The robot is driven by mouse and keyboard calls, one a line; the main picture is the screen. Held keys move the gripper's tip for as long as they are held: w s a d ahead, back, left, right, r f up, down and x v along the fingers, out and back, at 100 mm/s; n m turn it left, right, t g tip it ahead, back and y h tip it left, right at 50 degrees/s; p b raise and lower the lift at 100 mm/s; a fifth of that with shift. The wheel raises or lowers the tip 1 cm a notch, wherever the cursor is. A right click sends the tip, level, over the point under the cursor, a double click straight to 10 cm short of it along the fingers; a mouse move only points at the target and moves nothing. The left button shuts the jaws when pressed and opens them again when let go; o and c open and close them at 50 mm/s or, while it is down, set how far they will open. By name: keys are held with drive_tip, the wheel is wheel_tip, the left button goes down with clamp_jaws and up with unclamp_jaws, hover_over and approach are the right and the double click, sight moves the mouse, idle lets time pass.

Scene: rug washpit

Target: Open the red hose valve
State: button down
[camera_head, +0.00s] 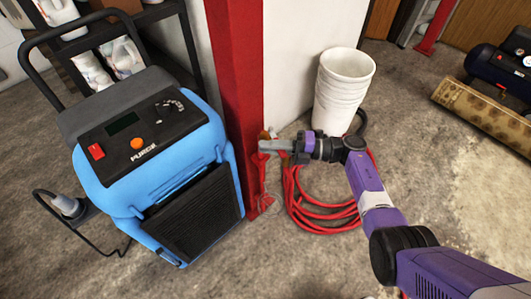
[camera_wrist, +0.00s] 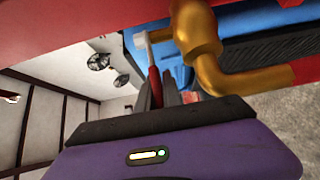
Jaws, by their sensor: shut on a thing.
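The brass valve (camera_wrist: 194,32) with its curved outlet pipe shows large in the wrist view. Its lever (camera_wrist: 153,76), pale at the top and red lower down, runs down between the fingers of my gripper (camera_wrist: 160,92). My gripper is shut on the red part of this lever. In the head view my gripper (camera_head: 278,146) is at the red post, and it hides most of the valve. A coiled red hose (camera_head: 318,217) lies on the floor below.
A blue machine (camera_head: 165,165) stands close to the left of the red post (camera_head: 238,70). Stacked white buckets (camera_head: 342,90) stand behind my arm. A rolled rug (camera_head: 484,112) and a dark compressor (camera_head: 495,72) are at the right. The floor at lower right is mostly clear.

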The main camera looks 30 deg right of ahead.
drive_tip(key=shift+s+d+f+n+g+y+b, duration=0.1)
drive_tip(key=shift+s+n+g+y+b, duration=0.15)
drive_tip(key=shift+g+b, duration=0.25)
drive_tip(key=shift+s+f+n+g+y+b, duration=0.1)
drive_tip(key=shift+n+g+y+b, duration=0.05)
drive_tip(key=shift+n+g+b, duration=0.3)
drive_tip(key=c, duration=1.5)
unclamp_jaws()
drive_tip(key=shift+r, duration=0.1)
drive_tip(key=shift+d, duration=0.1)
drive_tip(key=b+v, duration=0.1)
drive_tip(key=v, duration=0.6)
drive_tip(key=shift+d, duration=0.35)
drive_tip(key=shift+s, duration=0.1)
